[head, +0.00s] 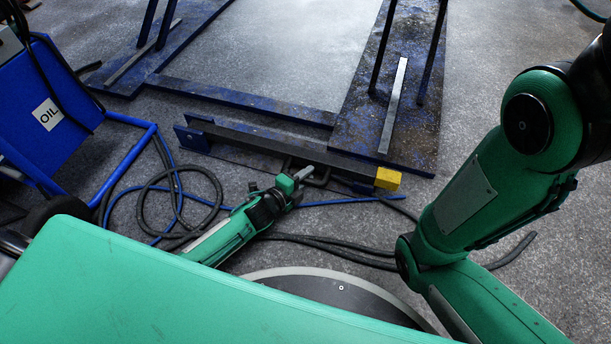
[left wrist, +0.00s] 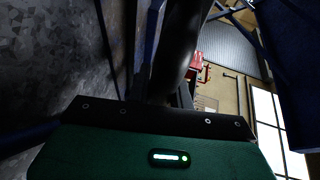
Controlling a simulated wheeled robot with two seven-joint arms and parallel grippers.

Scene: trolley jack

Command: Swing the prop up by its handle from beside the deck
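The prop is a dark bar (head: 270,138) lying low along the near edge of the blue, worn deck (head: 412,95), with a yellow block (head: 388,178) at its right end. A dark bent handle (head: 321,180) shows at its near side. My left gripper (head: 298,178) is at this handle, reaching in from the lower left; whether its fingers are closed around it is hidden. In the left wrist view a thick dark bar (left wrist: 180,50) rises close in front of the gripper, and the fingertips are too dark to make out. My right arm shows at the right; its gripper is out of frame.
A blue cart with an OIL label (head: 48,114) stands at the left. Black hoses (head: 180,195) and a blue hose lie on the floor around my left arm. Dark uprights (head: 384,45) stand on the deck.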

